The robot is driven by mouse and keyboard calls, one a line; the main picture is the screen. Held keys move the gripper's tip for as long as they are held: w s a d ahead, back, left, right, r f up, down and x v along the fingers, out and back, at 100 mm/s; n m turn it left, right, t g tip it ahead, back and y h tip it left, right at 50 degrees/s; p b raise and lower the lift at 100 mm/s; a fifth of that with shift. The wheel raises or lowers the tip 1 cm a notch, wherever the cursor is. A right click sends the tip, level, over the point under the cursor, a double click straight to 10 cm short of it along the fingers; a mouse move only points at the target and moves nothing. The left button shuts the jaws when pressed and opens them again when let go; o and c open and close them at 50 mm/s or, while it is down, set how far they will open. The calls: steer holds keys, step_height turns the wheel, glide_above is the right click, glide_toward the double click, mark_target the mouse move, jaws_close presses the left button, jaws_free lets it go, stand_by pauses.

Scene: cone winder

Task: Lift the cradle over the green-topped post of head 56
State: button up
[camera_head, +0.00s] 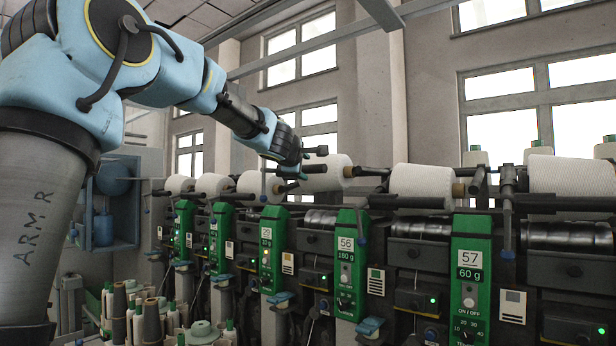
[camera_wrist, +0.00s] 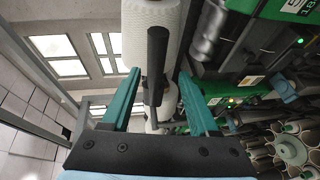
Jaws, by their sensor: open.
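The green-topped post of head 56 (camera_head: 347,262) stands mid-right in the head view, with "56" and "160 g" on its label. A white yarn cone (camera_head: 328,172) sits in the dark cradle (camera_head: 314,169) above and left of this post. My gripper (camera_head: 300,165) is at the cradle's left end. In the wrist view the teal fingers of my gripper (camera_wrist: 159,75) are apart, with a black handle bar (camera_wrist: 157,60) between them. Gaps show beside the bar. The white cone (camera_wrist: 148,25) is beyond the bar. The cradle's far end is hidden.
Head 57's green post (camera_head: 469,280) and its cone (camera_head: 420,182) stand to the right. Head 29's post (camera_head: 272,250) is to the left, with more heads beyond. Spools and tubes (camera_head: 135,310) crowd the lower left. Above the cones is open space before the wall and windows.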

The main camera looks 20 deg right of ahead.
steer(key=shift+b+v, duration=0.3)
steer(key=shift+v, duration=1.55)
steer(key=shift+f, duration=0.1)
steer(key=s+a+f+m+g+y, duration=0.1)
steer(key=a+f+m+g+y, duration=0.1)
steer(key=a+f, duration=0.55)
steer(key=s+a+f+m+g+y, duration=0.1)
steer(key=s+a+f+m, duration=0.3)
steer(key=f, duration=0.6)
steer(key=w+a+f+m+g+y, duration=0.1)
steer(key=a+f+g+y, duration=0.1)
steer(key=a+f, duration=0.6)
steer(key=s+a+f+m+g+y, duration=0.3)
steer(key=s+a+f+g, duration=0.3)
steer(key=s+a+f, duration=1.2)
steer(key=shift+s+a+m+y, duration=0.15)
steer(key=shift+s+m+y, duration=0.25)
steer(key=shift+y, duration=0.5)
